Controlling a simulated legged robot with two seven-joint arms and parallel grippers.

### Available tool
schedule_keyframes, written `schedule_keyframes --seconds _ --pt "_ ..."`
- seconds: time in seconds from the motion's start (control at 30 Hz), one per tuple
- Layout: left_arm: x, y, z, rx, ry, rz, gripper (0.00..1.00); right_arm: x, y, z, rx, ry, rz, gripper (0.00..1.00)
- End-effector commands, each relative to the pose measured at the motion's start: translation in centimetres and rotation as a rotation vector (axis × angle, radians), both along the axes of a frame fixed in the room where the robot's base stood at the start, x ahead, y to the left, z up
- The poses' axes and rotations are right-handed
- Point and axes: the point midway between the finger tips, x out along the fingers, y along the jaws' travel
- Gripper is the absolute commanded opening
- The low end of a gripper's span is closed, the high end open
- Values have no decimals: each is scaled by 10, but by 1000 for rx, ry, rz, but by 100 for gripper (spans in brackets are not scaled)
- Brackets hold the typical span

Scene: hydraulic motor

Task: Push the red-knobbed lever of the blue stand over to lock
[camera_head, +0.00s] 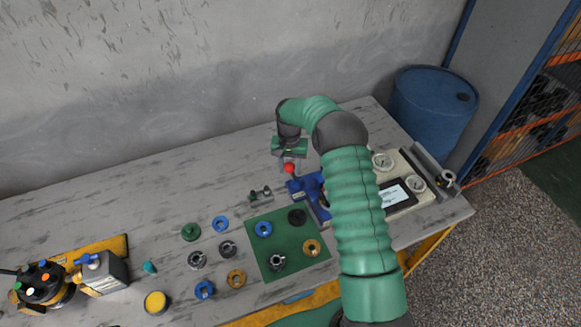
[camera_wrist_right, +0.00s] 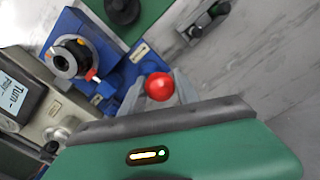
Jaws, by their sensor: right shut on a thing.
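The blue stand (camera_head: 308,187) stands on the grey table, partly hidden behind my right arm in the head view. In the right wrist view the stand (camera_wrist_right: 118,72) carries a round metal part (camera_wrist_right: 62,62) with a dark bore. The lever's red knob (camera_head: 289,168) shows at the stand's far left side. My right gripper (camera_head: 289,159) is at the knob. In the wrist view the red knob (camera_wrist_right: 159,86) sits between its grey fingers, which are shut on it. The lever's shaft is mostly hidden. My left gripper is not in view.
A green mat (camera_head: 255,238) with several ring parts lies left of the stand. A control box with gauges and a screen (camera_head: 397,194) stands to the right. A small dark fixture (camera_head: 259,195) stands left of the knob. The back left of the table is clear.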

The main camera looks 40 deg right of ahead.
Motion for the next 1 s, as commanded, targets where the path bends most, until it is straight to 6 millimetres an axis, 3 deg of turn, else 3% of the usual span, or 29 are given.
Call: schedule_keyframes --seconds 1.0 --pt "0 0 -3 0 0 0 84 7 19 -9 3 -2 1 15"
